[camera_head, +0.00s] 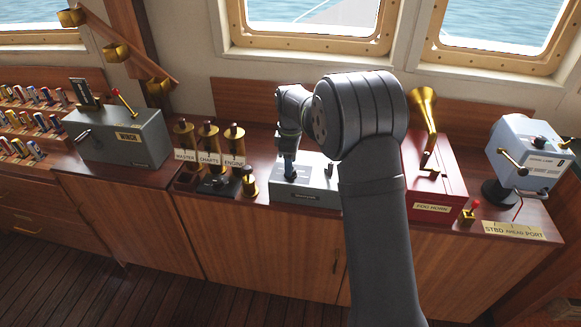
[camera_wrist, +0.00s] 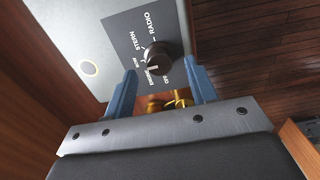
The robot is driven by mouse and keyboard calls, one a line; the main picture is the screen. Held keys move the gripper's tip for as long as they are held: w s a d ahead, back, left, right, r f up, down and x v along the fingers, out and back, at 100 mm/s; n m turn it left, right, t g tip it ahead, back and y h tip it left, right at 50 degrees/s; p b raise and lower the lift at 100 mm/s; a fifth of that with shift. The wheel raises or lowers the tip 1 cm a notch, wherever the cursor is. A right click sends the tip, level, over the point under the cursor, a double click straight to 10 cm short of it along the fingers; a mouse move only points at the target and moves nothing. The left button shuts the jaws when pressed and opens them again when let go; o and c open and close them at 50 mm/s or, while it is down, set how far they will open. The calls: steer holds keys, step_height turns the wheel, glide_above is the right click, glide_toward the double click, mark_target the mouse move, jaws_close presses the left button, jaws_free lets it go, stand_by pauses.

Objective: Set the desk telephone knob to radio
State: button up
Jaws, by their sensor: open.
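The desk telephone (camera_head: 318,195) is a pale grey box on the counter, partly hidden behind my arm. In the wrist view its dark dial plate (camera_wrist: 122,34) carries a round dark knob (camera_wrist: 159,57). RADIO is printed at the upper end of the plate, with STERN beside it and smaller labels lower down. The knob's white mark points down and slightly left, toward the small lower labels and away from RADIO. My gripper (camera_wrist: 163,84) is open, its two blue fingers apart near the knob's lower side, holding nothing. In the head view my gripper (camera_head: 290,168) is above the telephone's left part.
Brass voice pipes (camera_head: 208,140) with labels and a small brass post (camera_head: 249,184) stand left of the telephone. A red fog horn box (camera_head: 432,180) stands to the right. A grey winch box (camera_head: 120,138) and a pale blue control unit (camera_head: 530,155) are farther out.

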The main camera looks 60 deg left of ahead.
steer(key=shift+f, duration=1.25)
steer(key=c, duration=1)
